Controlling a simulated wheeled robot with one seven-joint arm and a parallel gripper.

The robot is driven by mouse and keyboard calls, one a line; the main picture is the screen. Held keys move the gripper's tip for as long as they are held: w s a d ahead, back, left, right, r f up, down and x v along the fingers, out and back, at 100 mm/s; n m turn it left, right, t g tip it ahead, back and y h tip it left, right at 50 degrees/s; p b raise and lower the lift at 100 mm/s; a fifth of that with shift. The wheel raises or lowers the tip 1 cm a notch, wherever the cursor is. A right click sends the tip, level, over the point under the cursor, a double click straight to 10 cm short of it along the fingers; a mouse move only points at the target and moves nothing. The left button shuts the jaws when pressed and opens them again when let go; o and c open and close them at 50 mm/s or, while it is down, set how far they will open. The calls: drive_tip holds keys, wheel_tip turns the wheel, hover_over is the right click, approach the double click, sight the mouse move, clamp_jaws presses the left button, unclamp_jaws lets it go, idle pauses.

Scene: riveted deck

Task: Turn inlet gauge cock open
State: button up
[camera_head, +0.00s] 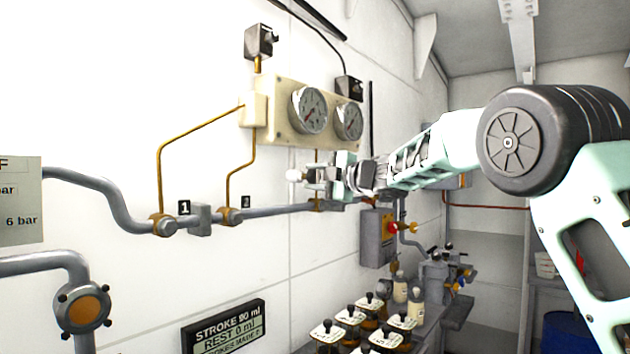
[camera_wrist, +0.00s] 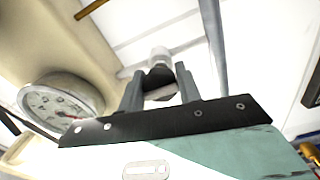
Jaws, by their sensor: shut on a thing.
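The cream gauge panel (camera_head: 283,124) on the white wall carries two round dials, the left gauge (camera_head: 308,110) and the right gauge (camera_head: 348,121). My gripper (camera_head: 312,175) is just below the panel, reaching left toward the wall. In the wrist view its two fingers (camera_wrist: 159,90) are shut on a small knob (camera_wrist: 160,76) with a pale end and a dark part. This knob appears to be a gauge cock handle. Its pale end shows left of the fingers in the head view. The fingers partly hide it, so its turn angle cannot be told.
A grey pipe (camera_head: 268,211) runs along the wall below, with brass fittings and thin brass tubes (camera_head: 192,125). Several lidded jars (camera_head: 351,316) stand on the bench below. Open air lies left of the gripper.

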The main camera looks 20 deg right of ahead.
idle(0.3)
drive_tip(key=o, duration=1)
drive_tip(key=shift+s, duration=0.1)
drive_tip(key=b+v, duration=0.4)
drive_tip(key=v, duration=1.3)
drive_tip(key=shift+d, duration=0.1)
